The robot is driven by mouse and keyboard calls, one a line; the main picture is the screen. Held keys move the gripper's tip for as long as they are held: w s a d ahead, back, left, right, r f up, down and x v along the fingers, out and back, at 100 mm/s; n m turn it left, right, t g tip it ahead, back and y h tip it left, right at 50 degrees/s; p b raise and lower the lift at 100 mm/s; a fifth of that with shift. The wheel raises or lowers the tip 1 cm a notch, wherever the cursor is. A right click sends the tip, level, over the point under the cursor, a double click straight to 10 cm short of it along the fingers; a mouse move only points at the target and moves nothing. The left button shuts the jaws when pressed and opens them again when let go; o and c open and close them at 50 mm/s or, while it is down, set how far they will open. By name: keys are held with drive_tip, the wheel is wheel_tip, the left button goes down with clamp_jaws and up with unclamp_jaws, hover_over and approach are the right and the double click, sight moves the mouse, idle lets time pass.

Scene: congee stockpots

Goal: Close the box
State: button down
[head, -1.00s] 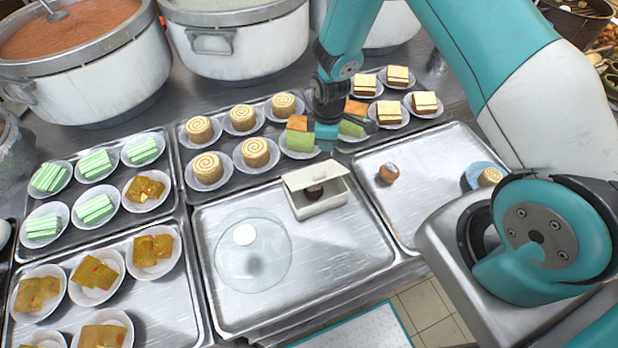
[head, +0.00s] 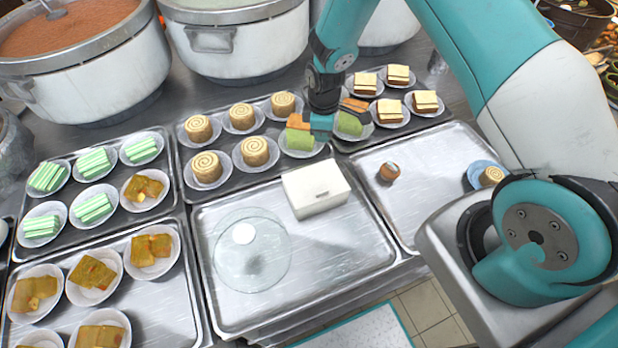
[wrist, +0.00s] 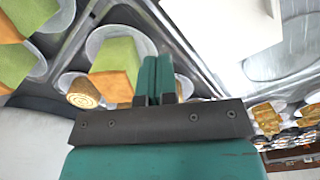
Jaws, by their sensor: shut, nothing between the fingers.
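The white box (head: 317,189) stands on the middle metal tray, and its lid (head: 315,178) lies down over the top. No gap shows between lid and walls in the head view. The box also shows as a white shape at the top of the wrist view (wrist: 225,25). My gripper (head: 320,128) is behind the box, above the cakes at the back of the tray, and apart from the box. In the wrist view its two teal fingers (wrist: 154,78) are pressed together with nothing between them.
A clear glass dome (head: 252,255) stands left of the box on the same tray (head: 330,285). Plates of green and orange cake (head: 300,140) sit right by my gripper. A small brown and white item (head: 389,172) lies on the right tray. Large pots (head: 240,40) stand behind.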

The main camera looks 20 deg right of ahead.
drive_tip(key=shift+w, duration=0.75)
wheel_tip(320, 180, up, 8)
drive_tip(key=p, duration=0.4)
drive_tip(key=shift+p, duration=0.4)
drive_tip(key=shift+r, duration=0.1)
drive_tip(key=s+a+r+m+y+b, duration=0.2)
drive_tip(key=s+a+r+b, duration=0.3)
drive_tip(key=r, duration=0.4)
drive_tip(key=s+a+r+m+b, duration=0.1)
drive_tip(key=s+r+b, duration=0.1)
drive_tip(key=s, duration=0.5)
drive_tip(key=s+a+r+m+y+b, duration=0.1)
drive_tip(key=s+a+r+b, duration=0.1)
drive_tip(key=s, duration=0.6)
drive_tip(key=s+a+r+m+y+b, duration=0.1)
drive_tip(key=s+a+r+b, duration=0.1)
drive_tip(key=s, duration=0.6)
wheel_tip(320, 180, up, 2)
drive_tip(key=shift+s+a+r+b, duration=0.1)
drive_tip(key=shift+s+a+b, duration=0.1)
drive_tip(key=shift+b, duration=0.5)
